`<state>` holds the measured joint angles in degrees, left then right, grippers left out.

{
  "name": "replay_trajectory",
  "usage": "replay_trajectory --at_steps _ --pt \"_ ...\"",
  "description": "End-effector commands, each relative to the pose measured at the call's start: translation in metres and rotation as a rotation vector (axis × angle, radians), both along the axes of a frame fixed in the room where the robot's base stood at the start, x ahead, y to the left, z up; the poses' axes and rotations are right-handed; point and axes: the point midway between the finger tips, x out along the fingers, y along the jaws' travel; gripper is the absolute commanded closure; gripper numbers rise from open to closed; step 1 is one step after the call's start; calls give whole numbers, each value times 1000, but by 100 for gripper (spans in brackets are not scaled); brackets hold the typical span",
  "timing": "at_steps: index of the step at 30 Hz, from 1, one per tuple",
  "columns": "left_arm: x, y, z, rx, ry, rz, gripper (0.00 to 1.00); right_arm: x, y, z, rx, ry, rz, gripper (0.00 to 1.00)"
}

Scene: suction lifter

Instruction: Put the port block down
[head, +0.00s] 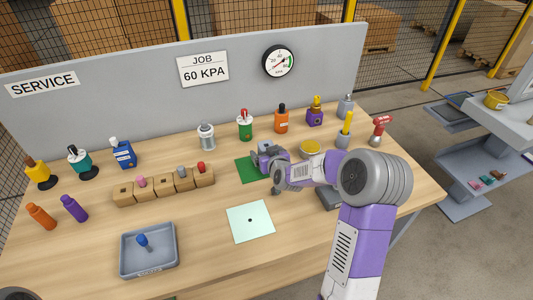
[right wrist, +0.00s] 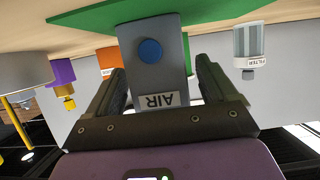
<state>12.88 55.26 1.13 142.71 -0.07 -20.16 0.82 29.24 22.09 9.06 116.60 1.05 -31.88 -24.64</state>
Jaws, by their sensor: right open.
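The port block (right wrist: 172,72) is a grey block with a round blue port and an "AIR" label. In the upside-down right wrist view it stands upright on the green mat (right wrist: 215,10) and seems to rest on it. In the head view the mat (head: 246,172) lies mid-table, and the block (head: 265,145) is mostly hidden behind my gripper. My right gripper (head: 264,158) is open, its fingers on either side of the block with a visible gap at each side. My left gripper is not in view.
A wooden rack (head: 160,191) with several plugs stands left of the mat. A grey tray (head: 149,255) holding a blue part and a pale square sheet (head: 250,221) lie nearer. Bottles and fittings, including a green one (head: 245,127), line the back below the gauge (head: 278,62).

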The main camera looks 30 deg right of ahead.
Motion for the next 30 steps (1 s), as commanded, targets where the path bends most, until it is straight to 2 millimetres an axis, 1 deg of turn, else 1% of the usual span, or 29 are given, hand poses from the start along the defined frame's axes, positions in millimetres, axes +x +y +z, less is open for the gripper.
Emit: replay_trajectory --at_steps 5,8,11,15,18,21,25,30 --pt "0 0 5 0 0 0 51 0 0 5 0 0 0 15" --pt "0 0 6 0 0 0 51 -13 3 10 -3 -1 0 15" --pt "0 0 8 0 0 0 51 -31 7 18 -2 -1 1 15" --pt "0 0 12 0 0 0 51 -60 14 30 -2 -2 -1 15" --pt "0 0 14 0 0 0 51 -78 18 38 -3 0 -1 15" --pt "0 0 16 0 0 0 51 -91 21 43 -2 -1 -1 15" --pt "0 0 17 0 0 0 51 -103 25 47 -2 -1 1 15" --pt "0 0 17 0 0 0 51 -108 26 49 0 0 0 15"
